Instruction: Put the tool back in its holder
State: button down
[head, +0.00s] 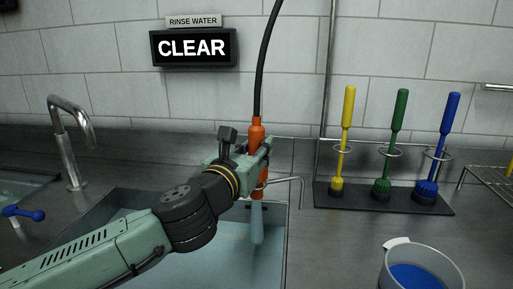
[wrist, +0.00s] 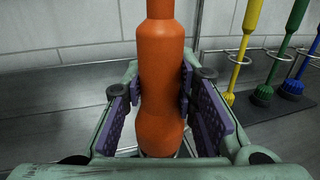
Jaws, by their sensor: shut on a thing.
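My gripper (head: 256,163) is shut on an orange tool (head: 256,132), an upright sprayer handle with a black hose (head: 264,65) rising from its top. A pale teal nozzle (head: 257,222) hangs below it over the sink basin (head: 190,262). In the wrist view the orange body (wrist: 162,80) stands upright between the purple finger pads. I cannot make out for certain which part is the tool's holder; a thin metal arm (head: 300,181) with a bent end stands just right of the nozzle.
Yellow (head: 347,125), green (head: 398,125) and blue (head: 447,125) brushes stand in a ringed rack at right. A grey container (head: 425,270) with blue contents is at front right. A faucet (head: 72,140) is at left. A "CLEAR" sign (head: 192,47) hangs on the tiled wall.

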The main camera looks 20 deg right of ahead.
jog(key=shift+f+b, duration=0.45)
jog(key=shift+f, duration=0.05)
jog(key=c, duration=1.2)
grip_release()
notch_tip(320, 180, up, 10)
jog(key=shift+r, duration=0.1)
